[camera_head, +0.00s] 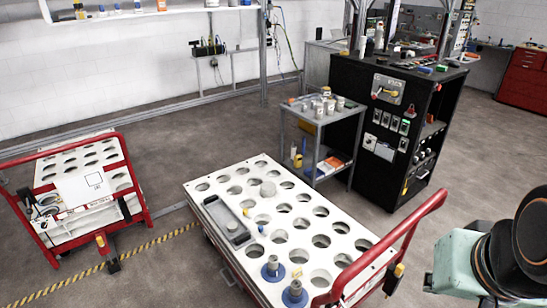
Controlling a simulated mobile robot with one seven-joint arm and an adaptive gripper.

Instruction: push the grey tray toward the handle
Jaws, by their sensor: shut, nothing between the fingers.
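The grey tray (241,238) is a long, shallow tray lying on the left edge of the white cart top (208,178), which is full of round holes. The cart's red handle (408,232) rises at its near right end, well apart from the tray. Part of my arm (455,266) shows at the lower right, beyond the handle. My gripper is not in view, so its place relative to the tray is hidden.
Two blue-based metal parts (272,267) stand on the cart between tray and handle, nearer the front edge. Small yellow and blue pieces (261,229) lie beside the tray. A second red-framed cart (85,190) stands left.

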